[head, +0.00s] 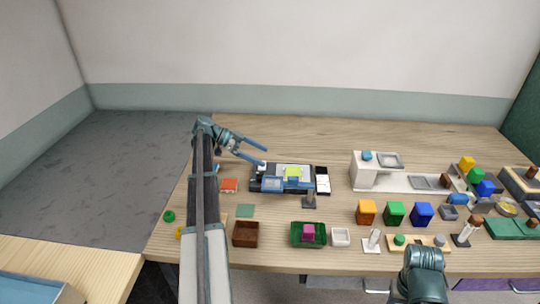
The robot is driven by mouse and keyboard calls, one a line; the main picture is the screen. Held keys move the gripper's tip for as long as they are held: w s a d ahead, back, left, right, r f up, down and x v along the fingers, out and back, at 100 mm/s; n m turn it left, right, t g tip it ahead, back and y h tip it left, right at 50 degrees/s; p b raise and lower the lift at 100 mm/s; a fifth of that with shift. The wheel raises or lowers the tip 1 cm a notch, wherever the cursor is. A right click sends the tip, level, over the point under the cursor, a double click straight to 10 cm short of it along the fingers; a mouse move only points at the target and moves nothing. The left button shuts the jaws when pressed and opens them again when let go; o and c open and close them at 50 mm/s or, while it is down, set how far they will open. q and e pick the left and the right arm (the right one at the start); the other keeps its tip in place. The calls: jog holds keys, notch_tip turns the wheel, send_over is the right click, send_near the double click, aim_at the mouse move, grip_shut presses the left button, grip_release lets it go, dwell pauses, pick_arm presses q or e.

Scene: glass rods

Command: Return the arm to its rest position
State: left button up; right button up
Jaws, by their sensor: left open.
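My left arm reaches up from the bottom edge over the left part of the table. Its gripper (258,158) is open, with two blue fingers apart. It hangs above the back left corner of a black-and-grey device (310,174). I see nothing between the fingers. A teal part of my right arm shows at the bottom right; its gripper fingers do not show. I cannot make out any glass rods at this size.
The wooden table (330,130) is bare along its back. Orange (367,211), green (394,213) and blue (422,214) boxes stand front right. A brown box (245,234), a green tray (309,235) and a white bowl (341,237) sit along the front.

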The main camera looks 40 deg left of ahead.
pick_arm(q)
jog(key=shift+s+a+r, duration=0.25)
jog(key=shift+a, duration=0.15)
